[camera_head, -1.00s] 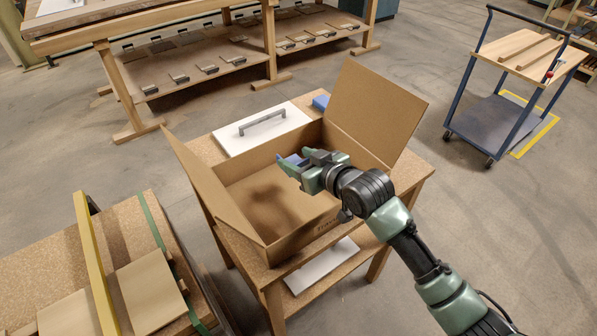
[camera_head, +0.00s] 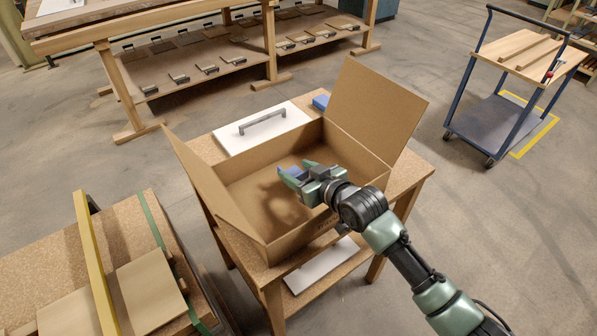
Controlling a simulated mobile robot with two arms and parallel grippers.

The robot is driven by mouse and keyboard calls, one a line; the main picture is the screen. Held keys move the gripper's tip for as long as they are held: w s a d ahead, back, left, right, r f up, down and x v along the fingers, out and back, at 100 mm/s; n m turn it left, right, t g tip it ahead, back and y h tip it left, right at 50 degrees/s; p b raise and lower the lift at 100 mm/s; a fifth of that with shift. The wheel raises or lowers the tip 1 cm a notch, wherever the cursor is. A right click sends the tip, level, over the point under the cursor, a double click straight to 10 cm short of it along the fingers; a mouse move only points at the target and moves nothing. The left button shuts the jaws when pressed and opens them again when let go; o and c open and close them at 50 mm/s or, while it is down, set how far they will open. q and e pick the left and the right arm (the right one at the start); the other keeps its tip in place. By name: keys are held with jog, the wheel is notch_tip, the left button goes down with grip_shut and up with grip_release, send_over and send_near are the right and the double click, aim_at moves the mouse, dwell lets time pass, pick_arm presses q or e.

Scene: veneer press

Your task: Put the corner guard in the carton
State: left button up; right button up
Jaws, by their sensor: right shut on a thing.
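The carton (camera_head: 350,152) is an open brown cardboard box on a small wooden table, with two tall flaps raised at its left and right. My right gripper (camera_head: 292,176) reaches in from the right and is over the inside of the carton. It is shut on a small blue piece, which looks like the corner guard (camera_head: 291,171). The fingers hide most of the piece. A shadow falls on the carton floor to the left of the gripper. I cannot tell how far the piece is above the floor. My left gripper is out of view.
A white panel with a grey handle (camera_head: 262,128) and a blue block (camera_head: 321,102) lie behind the carton on the table (camera_head: 202,150). A workbench with a yellow bar (camera_head: 95,262) stands at the lower left. A blue trolley (camera_head: 488,124) stands at the right, with clear floor between.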

jog(key=o, duration=1.1)
jog(key=shift+s+f, duration=0.25)
jog(key=shift+f, duration=0.45)
jog(key=shift+o, duration=0.9)
jog(key=shift+f, duration=0.15)
jog(key=r+v, duration=0.1)
jog(key=v, duration=1.1)
jog(key=shift+w+r, duration=0.2)
jog(key=shift+r, duration=0.3)
